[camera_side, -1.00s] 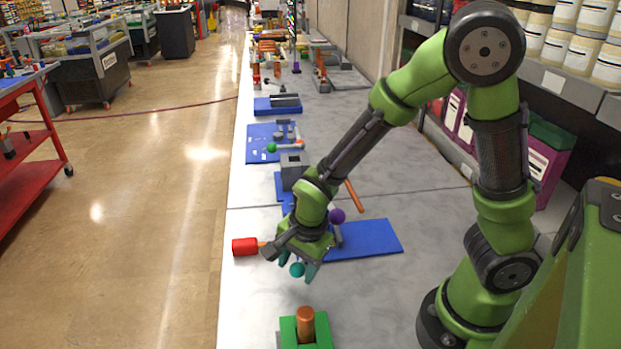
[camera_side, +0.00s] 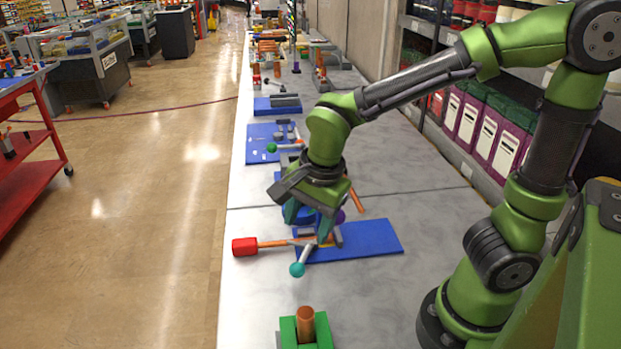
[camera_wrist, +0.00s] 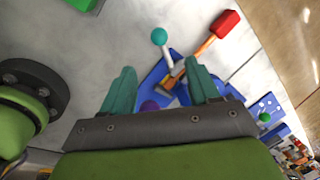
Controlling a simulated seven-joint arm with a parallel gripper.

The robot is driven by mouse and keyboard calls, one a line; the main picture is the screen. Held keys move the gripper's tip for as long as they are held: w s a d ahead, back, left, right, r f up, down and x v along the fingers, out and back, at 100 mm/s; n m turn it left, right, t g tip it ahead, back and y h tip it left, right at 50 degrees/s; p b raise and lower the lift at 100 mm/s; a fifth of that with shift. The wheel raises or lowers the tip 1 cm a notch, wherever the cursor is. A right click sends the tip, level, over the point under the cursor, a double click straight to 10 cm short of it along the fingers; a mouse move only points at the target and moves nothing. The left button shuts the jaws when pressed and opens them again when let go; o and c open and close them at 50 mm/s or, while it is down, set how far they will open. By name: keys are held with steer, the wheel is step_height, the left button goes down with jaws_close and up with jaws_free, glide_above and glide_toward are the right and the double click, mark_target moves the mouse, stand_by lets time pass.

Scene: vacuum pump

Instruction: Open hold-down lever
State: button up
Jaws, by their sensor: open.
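A fixture on a blue plate (camera_side: 370,238) lies on the bench. It carries a lever with a red grip (camera_side: 244,246) on an orange shaft lying low to the left, a short lever with a teal ball (camera_side: 297,269) pointing to the front, and a purple ball (camera_side: 340,217) partly behind my gripper. I cannot tell which is the hold-down lever. My gripper (camera_side: 308,225) is open and empty, pointing down above the fixture. In the wrist view, the teal ball (camera_wrist: 159,36) and red grip (camera_wrist: 225,22) lie beyond the fingertips, and the purple ball (camera_wrist: 149,106) shows between the fingers.
A green block with an orange cylinder (camera_side: 305,322) stands at the bench front. Another blue plate with a green-ball lever (camera_side: 272,148) lies farther back, and an orange rod (camera_side: 355,199) is behind my gripper. The bench right of the fixture is clear.

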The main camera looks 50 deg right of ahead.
steer(key=shift+s+r, duration=0.2)
steer(key=shift+r, duration=0.85)
steer(key=shift+s+r, duration=0.2)
steer(key=shift+r, duration=0.8)
